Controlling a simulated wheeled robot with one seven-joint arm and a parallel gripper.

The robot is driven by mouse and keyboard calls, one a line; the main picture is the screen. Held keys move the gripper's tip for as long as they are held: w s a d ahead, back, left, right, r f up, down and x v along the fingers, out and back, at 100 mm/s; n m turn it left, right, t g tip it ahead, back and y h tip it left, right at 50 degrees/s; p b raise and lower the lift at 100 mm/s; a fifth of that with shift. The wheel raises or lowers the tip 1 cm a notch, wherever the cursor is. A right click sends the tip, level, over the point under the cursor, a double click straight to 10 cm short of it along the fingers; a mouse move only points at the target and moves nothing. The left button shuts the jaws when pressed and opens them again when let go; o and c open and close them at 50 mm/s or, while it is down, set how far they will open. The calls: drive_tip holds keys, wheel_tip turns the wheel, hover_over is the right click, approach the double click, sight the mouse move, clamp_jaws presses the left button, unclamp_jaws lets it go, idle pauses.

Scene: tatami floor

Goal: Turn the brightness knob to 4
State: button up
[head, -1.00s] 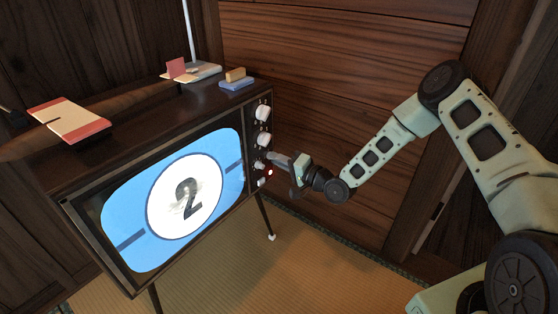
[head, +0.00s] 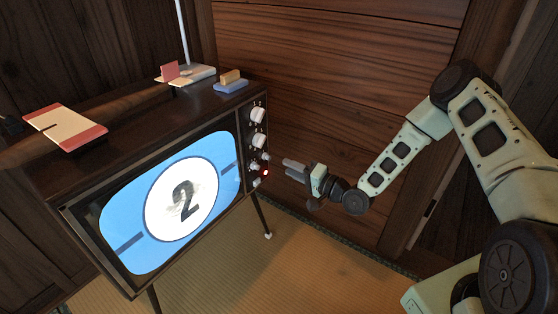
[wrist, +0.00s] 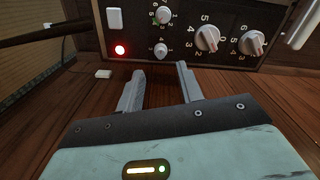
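The television (head: 100,147) stands at the left with a lit screen showing a 2. Its control strip is on the right side of its front. In the wrist view, two small knobs (wrist: 161,15) and (wrist: 161,50) sit near a red light (wrist: 120,50). Two larger white knobs, one in the middle (wrist: 207,38) and one at the right (wrist: 253,43), have numbers around them. I cannot read which knob is brightness. My gripper (head: 287,163) is right of the strip, apart from it. In the wrist view my gripper (wrist: 160,78) is open and empty, facing the small knobs.
A red-and-white book (head: 66,128), a white item with a pink card (head: 186,76) and a blue block with a wooden top (head: 231,85) lie on the television. A wooden wall stands behind. Tatami floor (head: 300,265) is clear in front.

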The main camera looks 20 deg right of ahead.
drive_tip(key=p+v, duration=0.1)
drive_tip(key=v, duration=0.9)
drive_tip(key=shift+s+d+p, duration=0.15)
drive_tip(key=shift+s+p, duration=0.1)
drive_tip(key=shift+p, duration=0.15)
drive_tip(key=s+a+r+n+g+h, duration=0.3)
drive_tip(key=a+r+n+g+h, duration=0.3)
drive_tip(key=a+r+n+g, duration=0.5)
drive_tip(key=s+a+r+n+g+h, duration=0.15)
drive_tip(key=s+r, duration=0.25)
drive_tip(key=s, duration=0.4)
drive_tip(key=s+a+r+n+g+h, duration=0.15)
drive_tip(key=s+r, duration=0.25)
drive_tip(key=s, duration=0.5)
drive_tip(key=s+a+r+n+g+h, duration=0.1)
drive_tip(key=s+a+r, duration=0.25)
drive_tip(key=s, duration=0.45)
wheel_tip(320, 180, up, 30)
drive_tip(key=p, duration=3)
drive_tip(key=shift+d+r+p, duration=0.2)
drive_tip(key=shift+d+p, duration=0.15)
drive_tip(key=shift+p, duration=0.05)
